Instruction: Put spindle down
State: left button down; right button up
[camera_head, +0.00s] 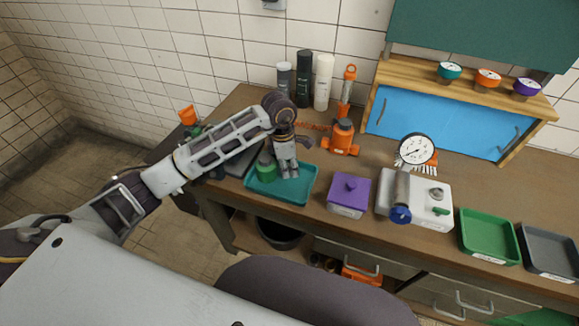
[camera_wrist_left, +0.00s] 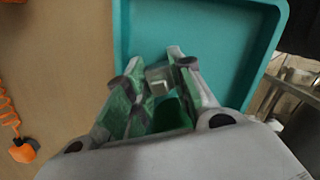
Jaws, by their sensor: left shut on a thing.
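My left gripper (camera_head: 287,170) reaches down over the teal tray (camera_head: 293,198), fingers pointing down. In the left wrist view its fingers (camera_wrist_left: 158,80) are closed around a small pale grey metal piece (camera_wrist_left: 158,73), which I take to be the spindle. Most of it is hidden by the fingers. A green cylindrical part (camera_head: 265,168) shows just left of the fingers in the head view. Green also shows between the fingers in the wrist view (camera_wrist_left: 172,114); I cannot tell whether it joins the held piece. The tray (camera_wrist_left: 200,22) lies below the fingers. My right gripper is not in view.
An orange bottle jack (camera_head: 341,138) and several bottles stand behind. A white pump unit with gauge (camera_head: 416,200), a green tray (camera_head: 489,237) and a grey tray (camera_head: 549,252) are further right. The tray's right part looks clear.

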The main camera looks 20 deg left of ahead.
pick_arm(q)
jog(key=shift+f, duration=0.25)
jog(key=c, duration=1.6)
grip_release()
jog(key=shift+o, duration=0.5)
jog(key=shift+r, duration=0.2)
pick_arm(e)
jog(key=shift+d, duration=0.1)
pick_arm(q)
notch_tip(320, 180, up, 12)
jog(key=a, duration=0.1)
jog(key=shift+s+a+b, duration=0.15)
jog(key=shift+s+b, duration=0.1)
jog(key=shift+b, duration=0.15)
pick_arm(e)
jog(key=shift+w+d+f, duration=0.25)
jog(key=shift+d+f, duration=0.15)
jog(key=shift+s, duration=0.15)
